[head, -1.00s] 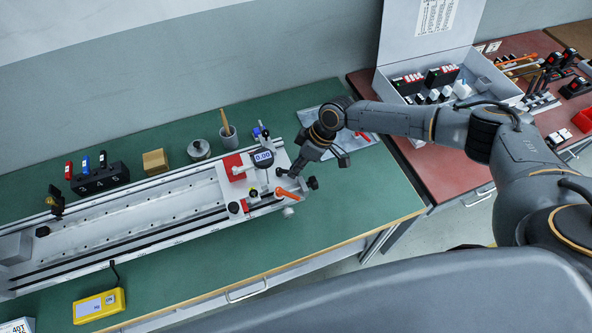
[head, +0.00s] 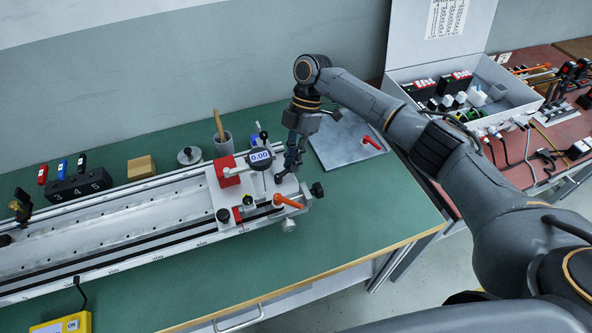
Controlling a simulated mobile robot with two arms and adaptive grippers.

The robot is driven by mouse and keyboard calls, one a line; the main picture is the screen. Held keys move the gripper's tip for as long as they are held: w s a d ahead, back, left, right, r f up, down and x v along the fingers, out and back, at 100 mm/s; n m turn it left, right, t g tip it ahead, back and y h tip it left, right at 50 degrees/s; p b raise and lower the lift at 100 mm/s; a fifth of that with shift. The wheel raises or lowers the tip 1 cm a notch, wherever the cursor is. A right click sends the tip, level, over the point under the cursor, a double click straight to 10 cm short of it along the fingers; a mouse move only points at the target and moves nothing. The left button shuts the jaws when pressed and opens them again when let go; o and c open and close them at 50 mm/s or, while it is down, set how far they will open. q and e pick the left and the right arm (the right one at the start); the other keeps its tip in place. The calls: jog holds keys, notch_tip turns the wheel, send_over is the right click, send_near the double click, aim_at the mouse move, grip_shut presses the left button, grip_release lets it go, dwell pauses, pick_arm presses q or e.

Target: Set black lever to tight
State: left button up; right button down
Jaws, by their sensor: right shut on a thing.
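The measuring carriage (head: 214,188) sits at the right end of a long silver rail, with a round digital gauge (head: 260,158) reading 0.00. My right gripper (head: 288,170) points down at the carriage's back right, just right of the gauge. It is shut on what seems to be the black lever, which the dark fingers hide almost fully, so its setting cannot be read. An orange lever (head: 287,201) is at the carriage's front right. Black round knobs are at its right end (head: 317,189) and front left (head: 223,215). My left gripper is not in view.
A grey plate (head: 335,145) with a red-handled part (head: 371,142) lies right of the gripper. The green bench is clear at front right.

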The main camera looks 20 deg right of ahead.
jog(key=n+b, duration=0.1)
jog(key=w+n+h+b, duration=0.1)
jog(key=n, duration=0.1)
jog(key=shift+w+a+f+g, duration=0.1)
jog(key=shift+a+g, duration=0.3)
jog(key=shift+w+a+n+b, duration=0.15)
jog(key=shift+w+n+b, duration=0.05)
jog(key=shift+n+b, duration=0.55)
jog(key=shift+h, duration=0.3)
jog(key=c, duration=1.4)
grip_release()
jog(key=v, duration=0.8)
jog(key=shift+w, duration=0.1)
